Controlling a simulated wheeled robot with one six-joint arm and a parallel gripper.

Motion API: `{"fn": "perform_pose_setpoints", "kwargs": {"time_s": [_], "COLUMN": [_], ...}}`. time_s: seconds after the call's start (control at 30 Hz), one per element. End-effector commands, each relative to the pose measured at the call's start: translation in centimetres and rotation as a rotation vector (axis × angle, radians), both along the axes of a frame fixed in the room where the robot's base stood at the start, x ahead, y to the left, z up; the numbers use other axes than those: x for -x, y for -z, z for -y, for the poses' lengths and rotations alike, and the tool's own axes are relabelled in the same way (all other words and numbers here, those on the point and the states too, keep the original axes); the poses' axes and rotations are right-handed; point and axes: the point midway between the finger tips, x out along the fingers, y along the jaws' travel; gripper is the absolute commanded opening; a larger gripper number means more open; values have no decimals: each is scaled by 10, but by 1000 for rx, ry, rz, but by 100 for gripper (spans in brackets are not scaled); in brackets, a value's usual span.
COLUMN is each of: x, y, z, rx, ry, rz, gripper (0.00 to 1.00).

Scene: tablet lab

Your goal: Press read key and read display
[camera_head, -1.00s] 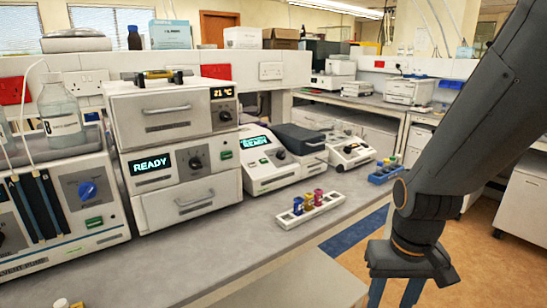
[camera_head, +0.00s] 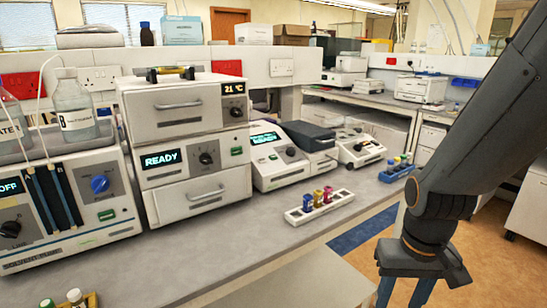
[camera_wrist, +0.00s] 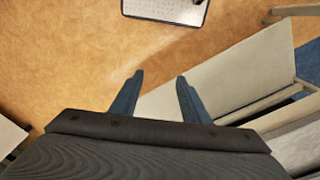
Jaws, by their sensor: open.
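A stacked white instrument stands on the bench with a display (camera_head: 161,158) reading "READY", a dark knob (camera_head: 206,158) and a small green key (camera_head: 237,151) to its right. A smaller white instrument (camera_head: 275,160) to its right has a lit display (camera_head: 263,138) with text too small to read surely, a knob and a green key (camera_head: 272,157). My gripper (camera_head: 404,292) hangs at the lower right of the head view, off the bench front and away from the instruments. In the wrist view my gripper (camera_wrist: 156,90) is open and empty above the floor.
A white rack (camera_head: 319,207) with coloured vials stands near the bench front. A pump instrument (camera_head: 70,200) with an "OFF" display and bottles (camera_head: 76,106) stands at left. A blue rack (camera_head: 396,173) lies at right. The bench front (camera_head: 240,235) is mostly clear.

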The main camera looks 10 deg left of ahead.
Motion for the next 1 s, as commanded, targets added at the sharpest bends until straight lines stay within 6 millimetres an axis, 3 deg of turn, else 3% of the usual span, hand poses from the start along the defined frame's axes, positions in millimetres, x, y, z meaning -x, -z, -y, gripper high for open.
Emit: {"fn": "perform_pose_setpoints", "kwargs": {"time_s": [0.13, 0.37, 0.4, 1.0], "x": [0, 0, 0, 0], "y": [0, 0, 0, 0], "z": [0, 0, 0, 0], "rx": [0, 0, 0, 0], "ry": [0, 0, 0, 0], "rz": [0, 0, 0, 0], "gripper": [40, 1, 0, 0]}}
